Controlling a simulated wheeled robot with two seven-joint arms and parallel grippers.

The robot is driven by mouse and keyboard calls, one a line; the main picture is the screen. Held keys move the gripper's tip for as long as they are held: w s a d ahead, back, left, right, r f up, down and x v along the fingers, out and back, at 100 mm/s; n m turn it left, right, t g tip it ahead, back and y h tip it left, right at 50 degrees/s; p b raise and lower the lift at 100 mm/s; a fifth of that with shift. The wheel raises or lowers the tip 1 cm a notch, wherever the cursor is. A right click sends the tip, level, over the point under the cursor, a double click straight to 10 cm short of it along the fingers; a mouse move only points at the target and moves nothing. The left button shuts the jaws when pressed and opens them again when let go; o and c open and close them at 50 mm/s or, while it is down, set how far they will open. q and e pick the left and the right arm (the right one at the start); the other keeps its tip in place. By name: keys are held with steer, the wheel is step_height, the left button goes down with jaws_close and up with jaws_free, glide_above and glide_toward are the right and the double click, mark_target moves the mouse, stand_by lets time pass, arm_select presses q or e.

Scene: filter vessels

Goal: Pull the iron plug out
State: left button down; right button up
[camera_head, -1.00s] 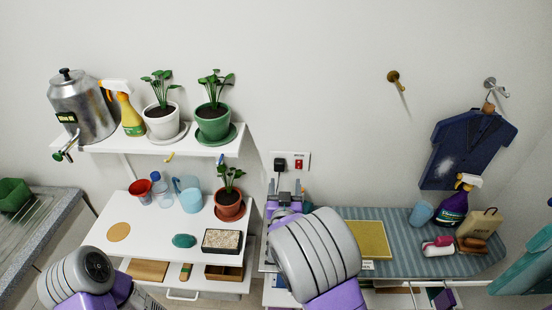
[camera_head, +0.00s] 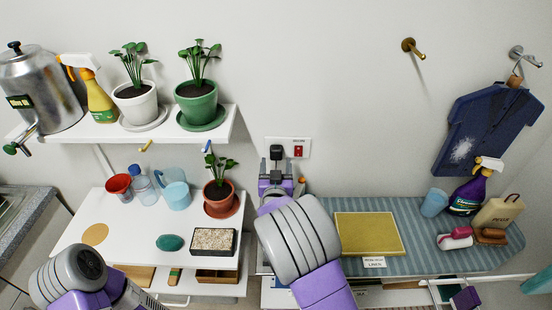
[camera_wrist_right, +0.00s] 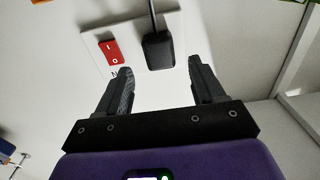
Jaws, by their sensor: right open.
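The iron plug is a black plug (camera_head: 276,152) in a white wall socket plate (camera_head: 296,141) with a red switch (camera_head: 298,151) beside it. In the right wrist view the plug (camera_wrist_right: 158,52) has a cord running up from it, and the red switch (camera_wrist_right: 109,51) is to its left. My right gripper (camera_head: 276,176) is just below the plug in the head view. In the right wrist view its two fingers (camera_wrist_right: 162,77) are apart, with the plug beyond and roughly between the tips; contact does not show. My left arm shows at the lower left; its gripper fingers are not visible.
A blue striped ironing board (camera_head: 415,222) with a yellow pad (camera_head: 368,234), bottles and a bag lies to the right. A white table (camera_head: 125,237) with a red-potted plant (camera_head: 219,192) is at left. A shelf (camera_head: 226,124) with plants hangs above.

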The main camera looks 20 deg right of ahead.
mark_target(276, 156)
steer(key=shift+x, duration=1.9)
